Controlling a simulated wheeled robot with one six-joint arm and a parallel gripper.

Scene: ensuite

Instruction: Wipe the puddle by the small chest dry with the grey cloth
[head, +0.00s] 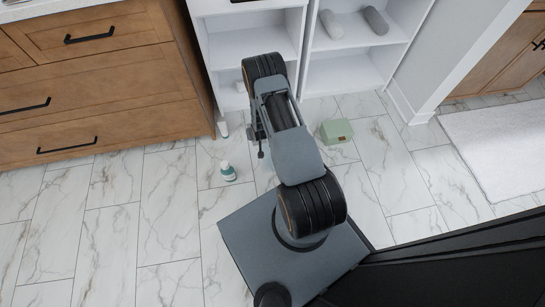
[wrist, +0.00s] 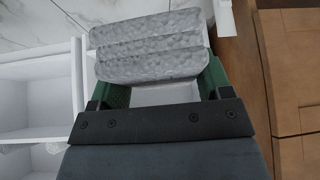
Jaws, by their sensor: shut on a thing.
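My gripper (wrist: 160,82) is shut on the grey cloth (wrist: 150,45), a thick folded bundle that spans the two green fingers in the wrist view. The small chest (head: 337,131) is a pale green box on the marble floor in the head view, right of my arm and in front of the white shelves. In the head view my arm hides the gripper and the cloth. I cannot make out the puddle on the pale, veined floor in either view.
White shelves (head: 330,72) hold rolled towels. A white rug (head: 500,145) lies at right. The left floor is clear.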

